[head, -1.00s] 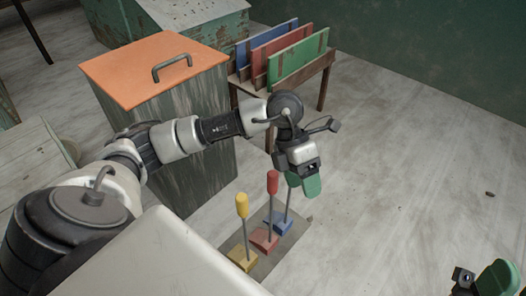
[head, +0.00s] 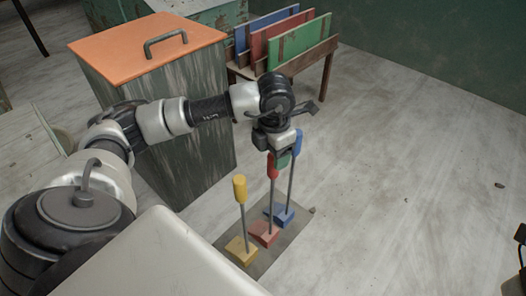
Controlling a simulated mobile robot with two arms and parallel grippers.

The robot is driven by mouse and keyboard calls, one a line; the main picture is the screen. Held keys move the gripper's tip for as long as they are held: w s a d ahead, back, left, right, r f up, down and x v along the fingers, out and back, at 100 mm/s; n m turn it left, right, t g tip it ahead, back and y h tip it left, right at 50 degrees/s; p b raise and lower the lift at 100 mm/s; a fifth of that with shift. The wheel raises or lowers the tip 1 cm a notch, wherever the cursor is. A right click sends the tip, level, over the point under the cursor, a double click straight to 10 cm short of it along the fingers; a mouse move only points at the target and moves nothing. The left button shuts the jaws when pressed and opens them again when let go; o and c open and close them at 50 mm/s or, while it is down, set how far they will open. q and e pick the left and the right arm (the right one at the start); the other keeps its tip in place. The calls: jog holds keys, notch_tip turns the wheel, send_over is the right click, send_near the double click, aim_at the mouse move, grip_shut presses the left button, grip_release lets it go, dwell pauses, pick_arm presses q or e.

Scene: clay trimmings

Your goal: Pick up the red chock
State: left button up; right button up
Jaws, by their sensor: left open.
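The red chock (head: 264,233) has a wedge base, a thin grey rod and a red grip at the top. It stands upright on a dark mat (head: 291,236), between the yellow chock (head: 241,248) on the left and the blue chock (head: 284,214) on the right. My open left gripper (head: 281,160) is at the top of the red chock, its green fingertips beside or around the red grip; I cannot tell which. The gripper body partly hides the grip. A dark part of my right gripper (head: 521,240) shows at the right edge; its fingers are not clear.
A tall bin with an orange lid (head: 148,52) and grey handle stands to the left. Behind is a wooden rack (head: 312,72) holding blue, red and green boards.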

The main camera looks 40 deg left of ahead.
pick_arm(q)
notch_tip(320, 180, down, 2)
jog(key=shift+f+b, duration=0.2)
jog(key=shift+b, duration=0.15)
jog(key=c, duration=0.9)
jog(key=shift+r, duration=0.1)
jog(key=shift+c, duration=0.3)
jog(key=shift+r, duration=0.1)
